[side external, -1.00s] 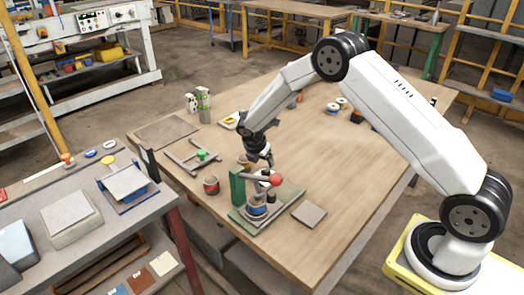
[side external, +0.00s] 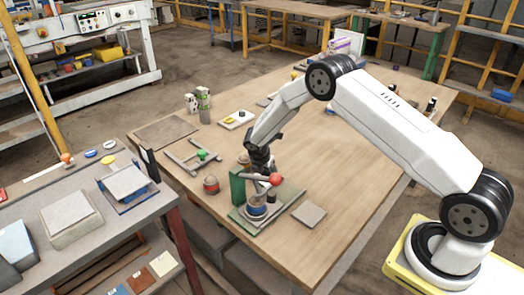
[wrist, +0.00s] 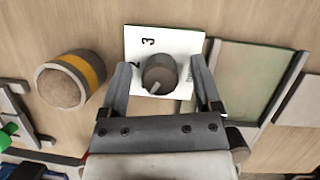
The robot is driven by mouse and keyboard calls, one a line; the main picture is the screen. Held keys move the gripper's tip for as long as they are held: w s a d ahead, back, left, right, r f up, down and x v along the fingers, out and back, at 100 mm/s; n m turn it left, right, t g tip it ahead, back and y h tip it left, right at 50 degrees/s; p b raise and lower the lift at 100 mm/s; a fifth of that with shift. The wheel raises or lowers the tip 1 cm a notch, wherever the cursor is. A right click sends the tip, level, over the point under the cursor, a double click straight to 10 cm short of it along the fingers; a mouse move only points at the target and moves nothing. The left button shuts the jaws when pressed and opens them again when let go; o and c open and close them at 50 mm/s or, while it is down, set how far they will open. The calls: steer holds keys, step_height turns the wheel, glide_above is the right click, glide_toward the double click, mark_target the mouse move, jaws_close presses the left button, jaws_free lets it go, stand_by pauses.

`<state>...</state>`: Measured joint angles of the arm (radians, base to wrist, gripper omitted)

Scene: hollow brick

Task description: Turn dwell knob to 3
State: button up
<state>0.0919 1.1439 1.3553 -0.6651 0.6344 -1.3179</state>
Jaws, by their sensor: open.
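The dwell knob (wrist: 158,75) is a dark round knob on a white plate (wrist: 185,42) in the wrist view. A light mark shows on its lower part. The numbers 2 and 3 are printed on the plate to the upper left of the knob, with the 3 higher. Other markings near the fingers are hidden or unclear. My gripper (wrist: 160,66) is open, one finger on each side of the knob, with gaps visible between fingers and knob. In the side external view I cannot make out the knob or fingertips.
A green-floored tray (wrist: 245,85) lies close on the right. In the side view, a green fixture with a red ball (side external: 277,180) stands by my wrist.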

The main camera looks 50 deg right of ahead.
jaws_close()
steer(key=shift+m, duration=0.4)
steer(key=m+g, duration=0.2)
steer(key=m, duration=0.2)
steer(key=shift+m, duration=0.3)
steer(key=m+g, duration=0.1)
steer(key=m, duration=0.2)
steer(key=m+g+y, duration=0.1)
steer(key=m, duration=0.2)
steer(key=m+y, duration=0.1)
steer(key=m, duration=0.2)
steer(key=m+g+y, duration=0.1)
steer(key=m, duration=0.2)
steer(key=shift+m+y, duration=0.3)
steer(key=shift+m, duration=0.1)
steer(key=m+y, duration=0.2)
steer(key=m, duration=0.3)
steer(key=shift+m, duration=0.4)
